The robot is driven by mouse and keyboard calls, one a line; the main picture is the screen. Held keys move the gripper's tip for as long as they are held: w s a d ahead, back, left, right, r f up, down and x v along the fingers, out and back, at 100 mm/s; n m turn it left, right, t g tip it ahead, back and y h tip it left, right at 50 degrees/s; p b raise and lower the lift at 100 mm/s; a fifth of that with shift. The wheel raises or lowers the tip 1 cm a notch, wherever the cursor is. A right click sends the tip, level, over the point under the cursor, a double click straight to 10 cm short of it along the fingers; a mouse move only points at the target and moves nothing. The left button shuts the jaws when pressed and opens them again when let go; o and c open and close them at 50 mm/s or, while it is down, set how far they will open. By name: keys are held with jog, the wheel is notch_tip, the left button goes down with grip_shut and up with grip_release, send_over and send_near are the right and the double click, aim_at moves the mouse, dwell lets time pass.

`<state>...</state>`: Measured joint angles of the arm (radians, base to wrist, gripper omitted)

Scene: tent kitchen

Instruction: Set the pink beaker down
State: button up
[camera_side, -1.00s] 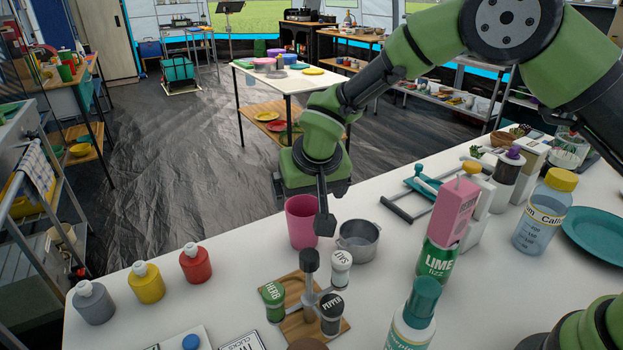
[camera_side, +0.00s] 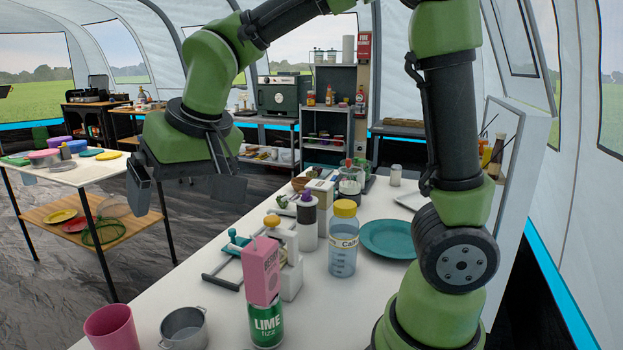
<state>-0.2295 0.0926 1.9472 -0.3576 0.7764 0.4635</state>
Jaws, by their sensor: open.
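The pink beaker (camera_side: 112,328) stands upright on the white table at the lower left, its lower part cut off by the picture's bottom edge. A small grey metal pot (camera_side: 184,328) stands just to its right. My gripper (camera_side: 184,192) is open and empty, its two dark fingers spread wide. It hangs well above the beaker and pot in the picture, apart from both.
A pink carton (camera_side: 262,270) stands on a green lime can (camera_side: 266,324). A blue-tinted bottle with a yellow cap (camera_side: 343,240) and a teal plate (camera_side: 388,239) are farther right. A grey rail frame (camera_side: 224,268) lies behind the pot. A side table (camera_side: 62,174) stands at the left.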

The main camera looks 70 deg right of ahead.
jog(key=s+d+r+t+y, duration=0.1)
jog(key=s, duration=0.7)
jog(key=s+d+r+t+y, duration=0.1)
jog(key=s, duration=0.7)
jog(key=shift+s+d+r, duration=0.15)
jog(key=shift+d+r, duration=0.15)
jog(key=shift+d, duration=0.1)
